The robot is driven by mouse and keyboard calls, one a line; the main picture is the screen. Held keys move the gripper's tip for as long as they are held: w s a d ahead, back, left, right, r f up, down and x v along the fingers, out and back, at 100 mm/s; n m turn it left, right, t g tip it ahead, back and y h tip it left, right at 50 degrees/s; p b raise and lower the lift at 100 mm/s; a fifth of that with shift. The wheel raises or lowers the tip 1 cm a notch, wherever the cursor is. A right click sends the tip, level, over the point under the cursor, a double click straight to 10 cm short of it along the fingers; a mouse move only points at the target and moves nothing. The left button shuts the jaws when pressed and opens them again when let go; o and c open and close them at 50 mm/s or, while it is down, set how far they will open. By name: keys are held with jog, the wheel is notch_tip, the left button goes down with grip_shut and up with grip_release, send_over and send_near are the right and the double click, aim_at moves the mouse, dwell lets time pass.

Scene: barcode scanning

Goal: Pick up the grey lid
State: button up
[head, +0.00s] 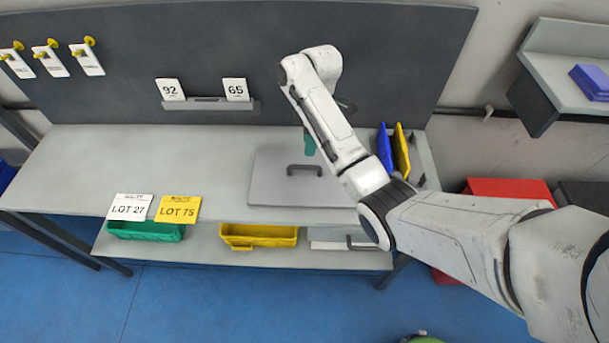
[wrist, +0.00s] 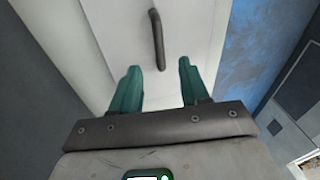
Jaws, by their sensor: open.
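The grey lid (head: 270,188) is a flat square plate lying on the grey workbench, with a dark bar handle (head: 304,169) on it. In the wrist view the handle (wrist: 157,40) stands ahead of my gripper, and the lid (wrist: 110,30) fills the area behind it. My gripper (wrist: 160,70) has two green fingers, spread apart with nothing between them. In the head view one green finger of my gripper (head: 309,143) shows over the far part of the lid, near the handle; the rest is hidden behind my arm.
A green bin (head: 146,231) and a yellow bin (head: 259,236) are on the lower shelf. The bench's left part is clear.

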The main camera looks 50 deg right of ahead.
send_over(305, 167)
jog(key=d, duration=0.1)
jog(key=f, duration=0.4)
jog(key=shift+d+f+b, duration=0.2)
jog(key=shift+b, duration=0.2)
jog(key=shift+w+a+f+p, duration=0.1)
jog(key=shift+a+f+p, duration=0.1)
jog(key=shift+f, duration=0.75)
jog(key=shift+w+a+f+p, duration=0.1)
jog(key=shift+a+f+p, duration=0.05)
jog(key=shift+f, duration=0.75)
jog(key=shift+a+f+p, duration=0.15)
jog(key=shift+a+f, duration=0.05)
jog(key=shift+f, duration=0.75)
grip_shut()
